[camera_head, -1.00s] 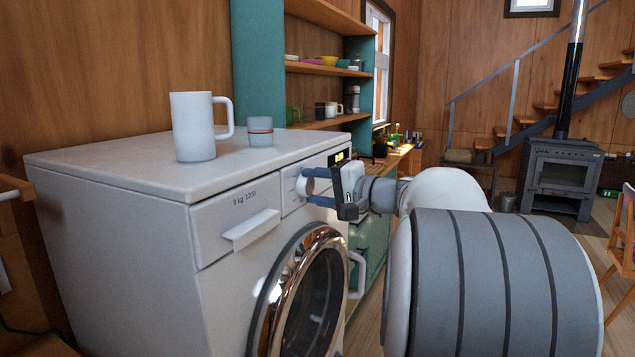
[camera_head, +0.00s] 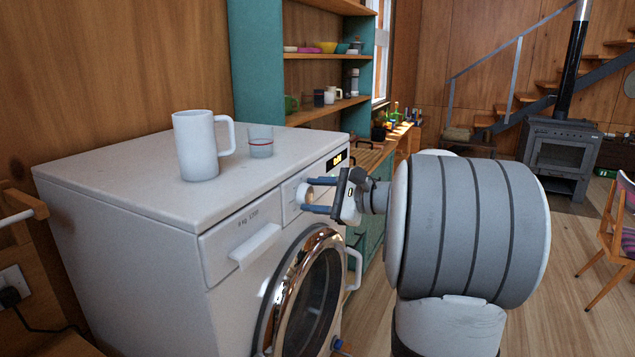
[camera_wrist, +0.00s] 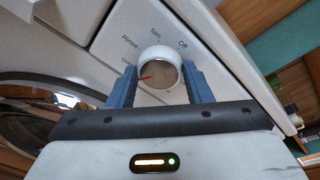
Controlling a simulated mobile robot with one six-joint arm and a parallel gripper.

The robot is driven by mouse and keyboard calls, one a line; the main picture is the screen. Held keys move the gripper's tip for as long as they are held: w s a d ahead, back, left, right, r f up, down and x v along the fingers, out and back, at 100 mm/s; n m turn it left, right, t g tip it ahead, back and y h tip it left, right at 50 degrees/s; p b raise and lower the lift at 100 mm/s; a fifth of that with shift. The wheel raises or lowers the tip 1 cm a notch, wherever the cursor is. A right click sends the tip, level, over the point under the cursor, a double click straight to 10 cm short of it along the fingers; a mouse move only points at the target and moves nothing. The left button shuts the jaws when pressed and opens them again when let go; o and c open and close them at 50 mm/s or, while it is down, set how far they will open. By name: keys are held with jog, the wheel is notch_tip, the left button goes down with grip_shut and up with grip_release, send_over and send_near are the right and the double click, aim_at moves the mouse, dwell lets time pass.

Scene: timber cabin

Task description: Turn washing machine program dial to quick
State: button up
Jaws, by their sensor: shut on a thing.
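The washing machine (camera_head: 115,195) is white, with a round chrome-rimmed door. Its program dial (camera_wrist: 160,70) is a white knob with a grey face and a red pointer. In the wrist view the pointer aims left and slightly down, near a partly hidden label starting with "Qu". "Rinse", "Spin" and "Off" are printed around the upper side. My gripper (camera_head: 307,195) is shut on the dial, with a blue finger on either side of it. In the head view the dial is mostly hidden by the fingers.
A white mug (camera_head: 196,150) and a glass (camera_head: 260,142) with a red band stand on the machine top. A detergent drawer handle (camera_head: 255,245) is left of the dial. Wooden shelves (camera_head: 325,110) stand behind. The floor (camera_head: 570,260) to the right is open up to a chair (camera_head: 618,225).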

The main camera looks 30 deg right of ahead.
jog(key=shift+d+r+m+p, duration=0.1)
jog(key=shift+m+p, duration=0.9)
jog(key=shift+p, duration=0.05)
jog(key=o, duration=1)
jog(key=shift+w, duration=0.1)
jog(key=v, duration=0.8)
jog(key=shift+w, duration=0.1)
